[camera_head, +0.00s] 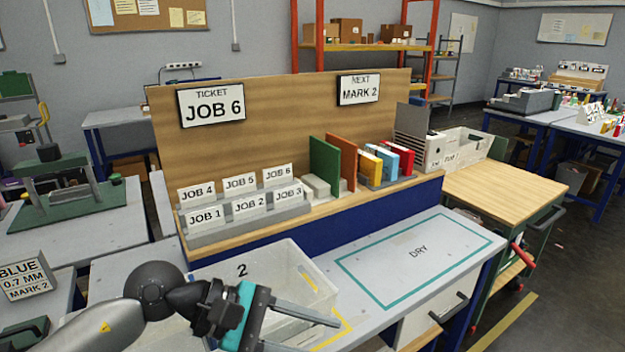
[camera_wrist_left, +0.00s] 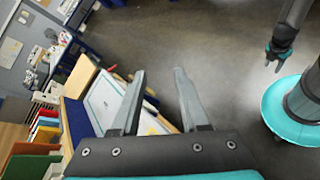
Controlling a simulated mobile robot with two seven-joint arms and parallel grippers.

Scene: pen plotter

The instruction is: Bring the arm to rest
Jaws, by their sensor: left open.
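My left arm (camera_head: 105,325) comes in at the bottom left of the head view. My left gripper (camera_head: 325,335) is open with nothing between its fingers, over the front of a clear bin marked 2 (camera_head: 285,262). In the left wrist view the two fingers of the left gripper (camera_wrist_left: 160,85) stand wide apart, with floor and the bench edge beyond them. My right gripper (camera_wrist_left: 273,64) shows small at the upper right of that view, its fingers apart and empty. It is out of the head view.
The bench has a bare area marked DRY (camera_head: 420,250) right of the bin. Behind stand job cards (camera_head: 240,205), colored upright folders (camera_head: 345,160) and a board with a JOB 6 ticket (camera_head: 212,103). A wooden-topped cart (camera_head: 505,190) stands at right. Open floor lies beyond.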

